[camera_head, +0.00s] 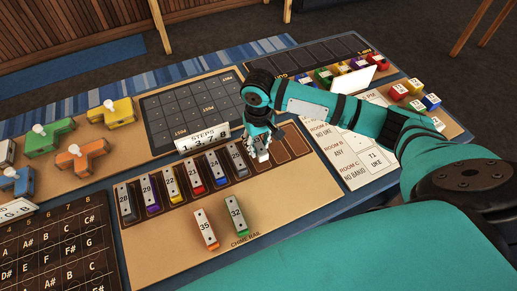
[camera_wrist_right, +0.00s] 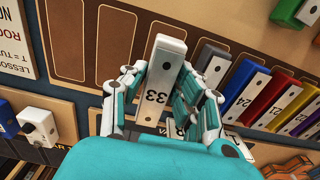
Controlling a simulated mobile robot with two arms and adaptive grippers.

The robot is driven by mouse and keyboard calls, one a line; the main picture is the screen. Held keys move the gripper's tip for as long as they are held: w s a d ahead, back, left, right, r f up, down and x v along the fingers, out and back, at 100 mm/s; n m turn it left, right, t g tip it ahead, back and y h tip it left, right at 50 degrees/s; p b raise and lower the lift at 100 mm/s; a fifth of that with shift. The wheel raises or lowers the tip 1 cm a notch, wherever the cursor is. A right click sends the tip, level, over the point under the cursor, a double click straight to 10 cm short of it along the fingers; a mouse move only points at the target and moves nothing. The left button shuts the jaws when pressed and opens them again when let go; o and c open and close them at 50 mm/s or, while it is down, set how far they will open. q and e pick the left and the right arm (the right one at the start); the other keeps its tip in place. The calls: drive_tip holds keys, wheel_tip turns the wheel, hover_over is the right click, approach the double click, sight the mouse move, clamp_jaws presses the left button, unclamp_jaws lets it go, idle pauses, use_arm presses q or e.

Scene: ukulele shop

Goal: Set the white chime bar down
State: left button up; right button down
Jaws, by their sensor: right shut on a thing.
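My right gripper (camera_head: 260,145) is shut on the white chime bar, numbered 33 (camera_wrist_right: 160,80), which points away from the gripper in the right wrist view. In the head view only a small white end of the bar (camera_head: 263,156) shows below the fingers. It is over the chime rail (camera_head: 282,160), at the right end of the row of seated bars, beside empty slots (camera_wrist_right: 105,45). I cannot tell whether the bar touches the rail. My left gripper is not in view.
Several numbered bars stand in the rail, including a red one (camera_head: 195,177). An orange bar 35 (camera_head: 206,230) and a green bar 32 (camera_head: 236,215) lie loose in front. A steps sign (camera_head: 202,139) stands close behind the row. Cards (camera_head: 350,150) lie to the right.

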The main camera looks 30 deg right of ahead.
sight(258, 146)
drive_tip(key=shift+f, duration=1.65)
drive_tip(key=shift+s, duration=0.1)
drive_tip(key=c, duration=1)
unclamp_jaws()
drive_tip(key=shift+f, duration=0.1)
wheel_tip(258, 146, up, 12)
drive_tip(key=shift+r, duration=0.15)
